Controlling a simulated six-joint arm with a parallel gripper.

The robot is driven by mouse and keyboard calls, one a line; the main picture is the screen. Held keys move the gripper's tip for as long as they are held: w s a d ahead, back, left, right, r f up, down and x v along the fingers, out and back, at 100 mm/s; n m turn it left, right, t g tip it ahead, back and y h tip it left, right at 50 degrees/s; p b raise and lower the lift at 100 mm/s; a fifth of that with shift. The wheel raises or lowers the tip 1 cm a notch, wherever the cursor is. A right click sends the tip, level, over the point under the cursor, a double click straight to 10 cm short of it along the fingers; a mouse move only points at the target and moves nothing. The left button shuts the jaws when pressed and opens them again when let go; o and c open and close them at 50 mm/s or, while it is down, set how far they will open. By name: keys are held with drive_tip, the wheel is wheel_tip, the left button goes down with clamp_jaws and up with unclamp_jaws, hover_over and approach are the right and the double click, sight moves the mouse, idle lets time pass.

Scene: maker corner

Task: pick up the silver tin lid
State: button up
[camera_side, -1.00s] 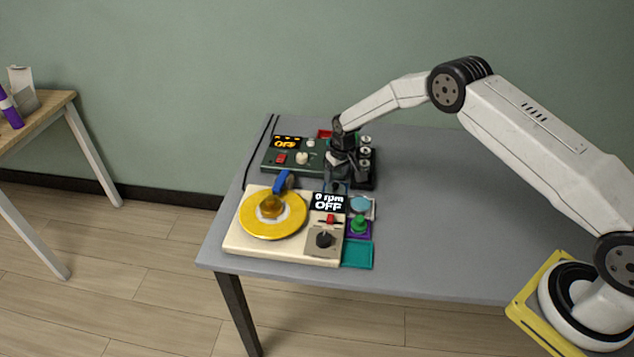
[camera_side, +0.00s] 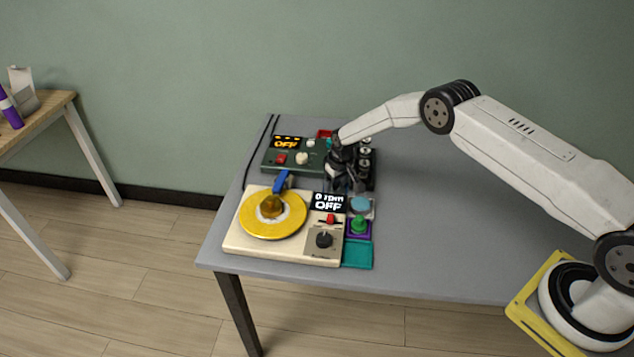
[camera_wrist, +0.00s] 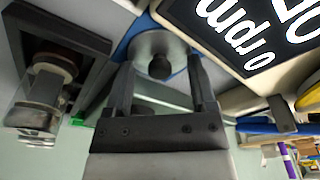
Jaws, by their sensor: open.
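The silver tin lid (camera_wrist: 150,45) shows in the wrist view as a round grey disc with a dark knob in its middle, on a blue mat (camera_wrist: 193,68). My gripper (camera_wrist: 160,66) is open, with one finger on each side of the knob and nothing clamped. I cannot tell whether the fingers touch the lid. In the side view my gripper (camera_side: 343,182) is low over the grey table, between the green unit and the cream turntable unit. The lid is hidden behind my gripper there.
Close by stand the cream unit (camera_side: 240,243) with a yellow disc and OFF display, and the green unit (camera_side: 270,158) with dark-framed jars (camera_side: 365,152). A pale blue disc (camera_side: 361,203), green knob (camera_side: 359,223) and teal tray (camera_side: 357,255) line its right. The table's right is clear.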

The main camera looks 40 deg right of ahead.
sight(335, 183)
clamp_jaws()
drive_tip(key=shift+r, duration=0.1)
drive_tip(key=shift+r, duration=1.6)
drive_tip(key=s+r, duration=0.9)
drive_tip(key=s, duration=0.5)
drive_tip(key=shift+a+r, duration=0.3)
